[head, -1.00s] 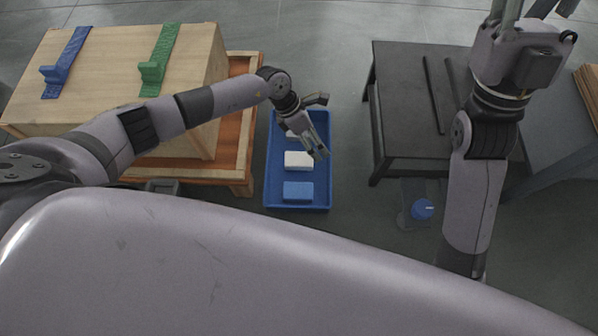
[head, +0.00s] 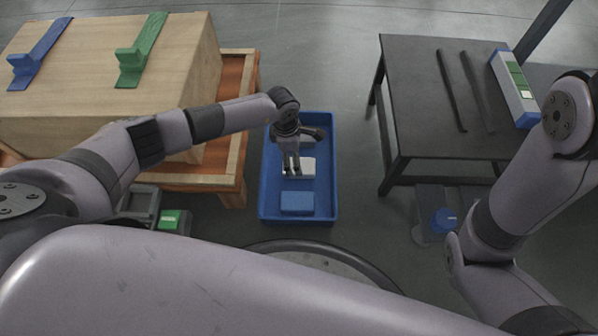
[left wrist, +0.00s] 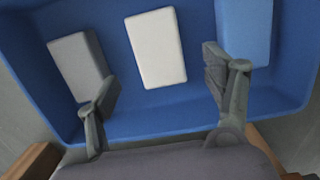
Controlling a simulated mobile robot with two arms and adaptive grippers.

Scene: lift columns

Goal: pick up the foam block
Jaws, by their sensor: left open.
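A blue tray (head: 329,185) on the floor holds a white block (head: 306,169), a blue block (head: 297,202) and a grey block, all lying flat. I cannot tell by material which is foam; the white one is in the middle. The left wrist view shows the white block (left wrist: 157,47), the grey block (left wrist: 78,65) on its left and the blue block (left wrist: 243,30) on its right. My left gripper (head: 291,171) points down over the white block, open and empty. Its fingers (left wrist: 160,76) are spread wider than the white block. My right gripper is out of view.
A wooden box (head: 130,70) with blue and green brackets stands on a pallet left of the tray. A black table (head: 425,100) with dark rods stands to the right. Bare floor lies between tray and table.

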